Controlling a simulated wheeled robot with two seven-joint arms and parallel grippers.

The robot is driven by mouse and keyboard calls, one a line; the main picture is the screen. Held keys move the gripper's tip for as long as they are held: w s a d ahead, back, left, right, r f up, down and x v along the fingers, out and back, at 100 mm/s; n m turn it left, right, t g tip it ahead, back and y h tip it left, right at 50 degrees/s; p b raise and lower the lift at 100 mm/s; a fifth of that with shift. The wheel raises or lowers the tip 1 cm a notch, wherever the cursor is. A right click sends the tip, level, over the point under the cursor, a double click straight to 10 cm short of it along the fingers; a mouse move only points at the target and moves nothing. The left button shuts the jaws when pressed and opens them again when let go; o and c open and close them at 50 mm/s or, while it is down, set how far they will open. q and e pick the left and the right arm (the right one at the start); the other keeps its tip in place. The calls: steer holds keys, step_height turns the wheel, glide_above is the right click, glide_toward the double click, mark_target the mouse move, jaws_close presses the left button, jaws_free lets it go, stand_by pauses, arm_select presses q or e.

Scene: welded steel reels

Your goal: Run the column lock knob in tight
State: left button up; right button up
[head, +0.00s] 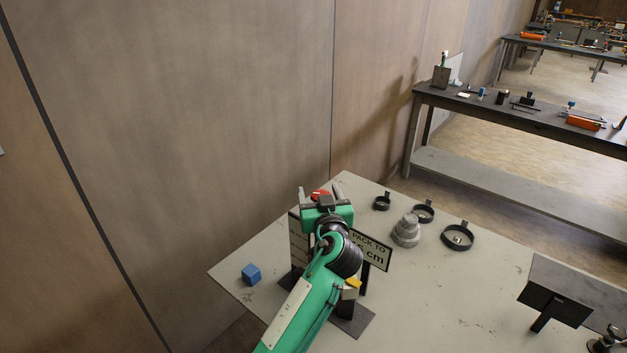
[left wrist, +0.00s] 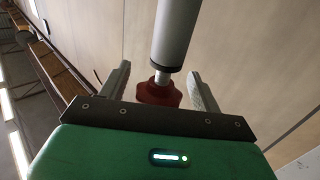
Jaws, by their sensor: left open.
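The red lock knob (head: 319,194) shows just past my left gripper (head: 319,190) in the head view, at the table's far left. In the left wrist view the knob (left wrist: 158,92) sits on a thin stem at the end of a grey round column (left wrist: 173,35). My left gripper (left wrist: 159,70) is open, with one finger on each side of the knob. A gap shows between the knob and each finger. My left arm hides most of the column's stand in the head view. My right gripper is not in view.
A sign reading "PACK TO … cm" (head: 371,250) stands right beside my left arm. A blue cube (head: 251,273) lies left of it. Stacked grey weights (head: 406,231) and black rings (head: 457,237) stand to the right. The wall is close behind.

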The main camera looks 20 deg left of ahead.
arm_select(q)
steer(key=shift+w+r, duration=0.1)
steer(key=shift+w, duration=0.1)
steer(key=shift+s, duration=0.1)
steer(key=shift+c, duration=0.3)
steer(key=c, duration=0.9)
steer(key=shift+c, duration=0.2)
steer(key=shift+r+h, duration=0.1)
steer(key=shift+h, duration=0.2)
